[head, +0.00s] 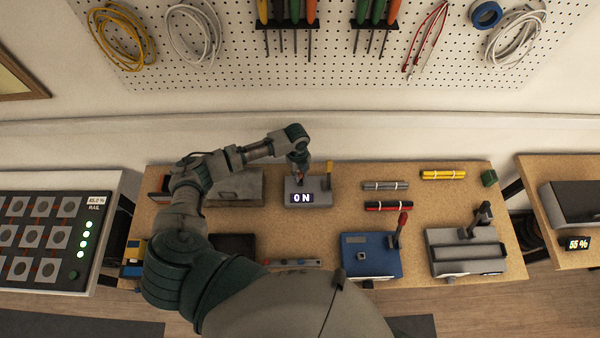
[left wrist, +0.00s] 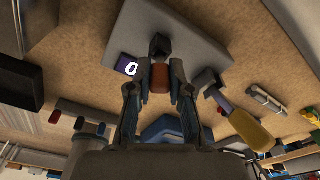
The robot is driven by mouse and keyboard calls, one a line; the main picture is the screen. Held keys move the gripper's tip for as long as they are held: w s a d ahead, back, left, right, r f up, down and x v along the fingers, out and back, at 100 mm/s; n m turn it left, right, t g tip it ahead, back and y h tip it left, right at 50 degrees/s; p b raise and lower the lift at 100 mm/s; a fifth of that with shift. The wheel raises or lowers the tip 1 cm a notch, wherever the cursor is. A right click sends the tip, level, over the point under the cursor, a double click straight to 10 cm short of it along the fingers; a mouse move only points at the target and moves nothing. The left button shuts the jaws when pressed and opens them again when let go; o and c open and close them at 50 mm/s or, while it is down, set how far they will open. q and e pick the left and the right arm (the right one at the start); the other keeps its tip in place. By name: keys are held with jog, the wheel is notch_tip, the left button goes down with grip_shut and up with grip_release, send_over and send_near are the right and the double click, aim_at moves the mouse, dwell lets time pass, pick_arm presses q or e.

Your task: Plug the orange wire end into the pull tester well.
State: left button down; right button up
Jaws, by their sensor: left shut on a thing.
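My left gripper (head: 300,172) is over the grey box with the lit "ON" display (head: 305,197), which appears to be the pull tester. In the left wrist view the gripper's fingers (left wrist: 159,90) are shut on a small orange-brown piece (left wrist: 160,78), which looks like the orange wire end. A dark block (left wrist: 160,46) on the grey box (left wrist: 190,35) lies right at the tip of this piece; it may be the well. I cannot tell whether the piece is inside it or only touching. My right gripper is not in view.
A lever with a yellow handle (head: 329,168) stands on the grey box close to the gripper. Blue (head: 370,262) and grey (head: 470,262) devices with levers stand to the right. Wire bundles (head: 388,206) lie on the wooden bench (head: 440,204), with bare bench between.

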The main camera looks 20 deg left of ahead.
pick_arm(q)
jog(key=shift+f+b, duration=0.4)
jog(key=shift+f, duration=0.6)
jog(key=c, duration=1)
grip_release()
jog(key=shift+r, duration=0.1)
jog(key=r, duration=0.7)
jog(key=a+r, duration=0.1)
jog(key=r, duration=0.3)
jog(key=shift+w+r, duration=0.35)
